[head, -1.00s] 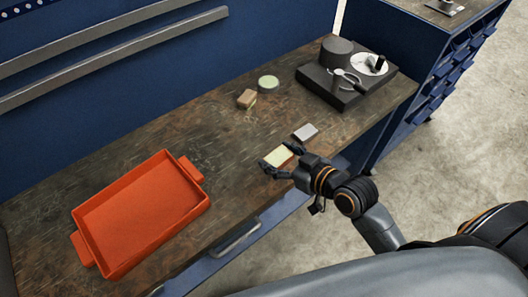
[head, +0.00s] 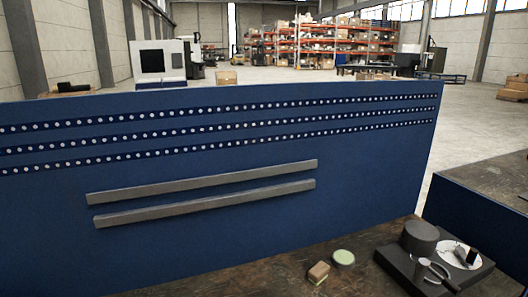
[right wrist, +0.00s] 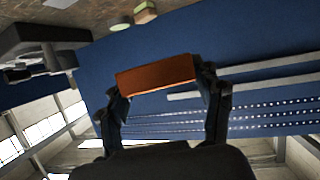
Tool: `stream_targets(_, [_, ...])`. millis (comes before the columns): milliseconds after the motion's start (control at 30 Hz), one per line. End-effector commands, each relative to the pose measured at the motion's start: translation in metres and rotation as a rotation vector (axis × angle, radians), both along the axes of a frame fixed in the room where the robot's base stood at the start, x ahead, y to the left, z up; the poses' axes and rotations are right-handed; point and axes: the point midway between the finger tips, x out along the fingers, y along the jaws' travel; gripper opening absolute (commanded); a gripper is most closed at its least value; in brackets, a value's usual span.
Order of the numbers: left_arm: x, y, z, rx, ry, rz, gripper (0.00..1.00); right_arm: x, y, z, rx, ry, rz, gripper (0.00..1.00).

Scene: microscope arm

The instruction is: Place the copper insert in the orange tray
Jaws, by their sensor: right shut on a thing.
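The copper insert (right wrist: 155,74), an orange-brown block, is in the right wrist view. My right gripper (right wrist: 160,82) is shut on it, with one finger at each end. The block is held up, with the blue back panel behind it. The orange tray is outside both current views. My left gripper is not in view, and the head view shows neither arm.
On the bench are a brown block (head: 318,271), a pale green disc (head: 343,257) and a black base (head: 430,268) with a dark cylinder and tool. The blue back panel (head: 250,140) has two grey rails. A bench (head: 490,195) stands right.

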Motion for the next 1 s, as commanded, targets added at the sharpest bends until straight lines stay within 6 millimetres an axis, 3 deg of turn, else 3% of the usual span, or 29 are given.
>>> stream_targets(33, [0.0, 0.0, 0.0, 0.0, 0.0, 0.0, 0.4, 0.005, 0.001, 0.012, 0.014, -0.012, -0.036, 0.07])
stream_targets(200, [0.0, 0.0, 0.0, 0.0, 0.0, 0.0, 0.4, 0.012, -0.003, 0.026, 0.03, -0.005, -0.124, 0.07])
stream_targets(467, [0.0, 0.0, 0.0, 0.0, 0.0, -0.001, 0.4, 0.012, -0.004, 0.026, 0.028, 0.001, -0.136, 0.07])
stream_targets(800, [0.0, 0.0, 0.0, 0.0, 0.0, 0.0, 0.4, -0.019, -0.001, -0.023, -0.018, 0.005, 0.125, 0.07])
stream_targets(1000, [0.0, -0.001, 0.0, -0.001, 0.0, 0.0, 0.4, -0.042, -0.003, -0.039, 0.01, 0.008, 0.244, 0.07])
